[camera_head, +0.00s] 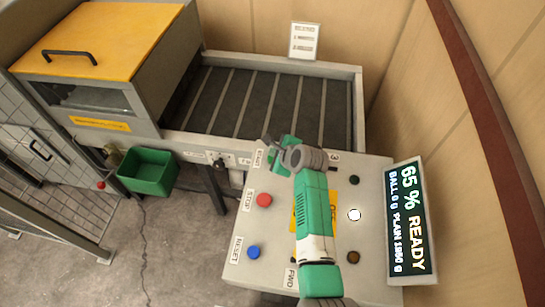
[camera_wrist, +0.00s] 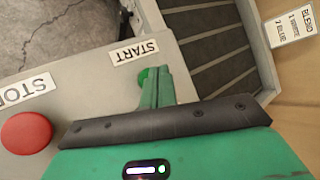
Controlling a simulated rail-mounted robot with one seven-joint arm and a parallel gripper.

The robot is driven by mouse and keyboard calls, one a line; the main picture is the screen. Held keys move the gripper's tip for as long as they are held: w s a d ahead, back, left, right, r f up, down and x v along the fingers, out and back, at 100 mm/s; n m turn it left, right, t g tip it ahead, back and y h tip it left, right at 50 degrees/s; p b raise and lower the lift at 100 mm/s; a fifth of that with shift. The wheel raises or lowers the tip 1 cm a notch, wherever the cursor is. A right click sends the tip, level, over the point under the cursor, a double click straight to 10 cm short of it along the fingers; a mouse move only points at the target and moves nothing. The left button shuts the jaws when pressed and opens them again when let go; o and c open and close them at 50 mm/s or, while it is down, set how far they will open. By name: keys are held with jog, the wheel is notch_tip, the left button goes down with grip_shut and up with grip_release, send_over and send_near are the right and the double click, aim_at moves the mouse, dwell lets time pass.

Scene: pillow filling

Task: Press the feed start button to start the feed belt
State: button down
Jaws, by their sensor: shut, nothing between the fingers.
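The control panel (camera_head: 238,262) stands in front of the belt, with a START label (camera_head: 258,158) at its far left corner. In the wrist view the green start button (camera_wrist: 142,75) shows beside the START label (camera_wrist: 134,52), partly hidden by my fingers. My gripper (camera_head: 270,145) is shut and empty over that corner; its fingertips also show in the wrist view (camera_wrist: 156,72). They overlap the button in the picture; I cannot tell whether they touch it. The slatted feed belt (camera_head: 265,100) lies beyond the panel.
A red STOP button (camera_head: 264,200) and a blue RESET button (camera_head: 253,252) sit along the panel's left side. A display (camera_head: 407,218) at right reads "65 % READY". A green bin (camera_head: 147,172) and a yellow-lidded machine (camera_head: 105,38) are at left.

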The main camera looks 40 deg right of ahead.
jog(key=shift+f, duration=0.15)
jog(key=shift+f, duration=0.3)
jog(key=shift+f+b, duration=0.5)
dwell(0.6)
dwell(0.4)
jog(key=shift+r+p, duration=0.9)
jog(key=shift+p, duration=0.1)
notch_tip(320, 180, up, 5)
jog(key=p, duration=0.5)
jog(key=shift+r, duration=0.15)
